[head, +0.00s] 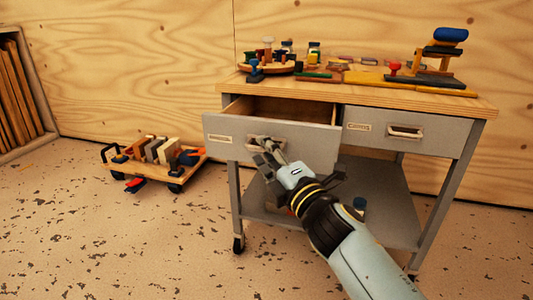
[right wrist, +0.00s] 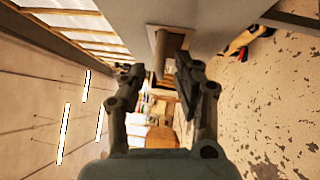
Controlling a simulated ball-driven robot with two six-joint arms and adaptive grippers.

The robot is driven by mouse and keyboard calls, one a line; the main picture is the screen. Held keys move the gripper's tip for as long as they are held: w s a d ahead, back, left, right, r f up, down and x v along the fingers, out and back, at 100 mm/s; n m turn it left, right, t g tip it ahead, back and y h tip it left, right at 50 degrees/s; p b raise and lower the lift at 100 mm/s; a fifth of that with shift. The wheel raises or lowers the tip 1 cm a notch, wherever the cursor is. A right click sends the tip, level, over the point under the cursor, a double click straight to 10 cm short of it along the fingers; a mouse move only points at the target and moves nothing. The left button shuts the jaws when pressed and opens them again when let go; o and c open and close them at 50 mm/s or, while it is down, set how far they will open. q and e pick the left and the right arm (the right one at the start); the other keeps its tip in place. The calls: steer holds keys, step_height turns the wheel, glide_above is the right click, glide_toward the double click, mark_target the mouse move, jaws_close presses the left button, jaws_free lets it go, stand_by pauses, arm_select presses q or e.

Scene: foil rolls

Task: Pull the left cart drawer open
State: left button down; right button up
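The grey left cart drawer (head: 232,127) is partly open, its front standing out from the cart and its inside showing. Its handle shows in the right wrist view (right wrist: 160,52) and is partly covered by my gripper in the head view. My right gripper (head: 264,147) is at this handle. In the right wrist view its two fingers (right wrist: 158,76) are apart, with the handle bar between them and gaps on both sides. My left gripper is in neither view.
The right drawer (head: 373,126) is shut. The wooden cart top (head: 470,102) carries jars, tools and a stamp stand. A low wooden dolly (head: 190,165) with blocks stands on the floor left of the cart. Speckled floor in front is clear.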

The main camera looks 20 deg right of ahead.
steer(key=v, duration=1.2)
steer(key=shift+f, duration=0.1)
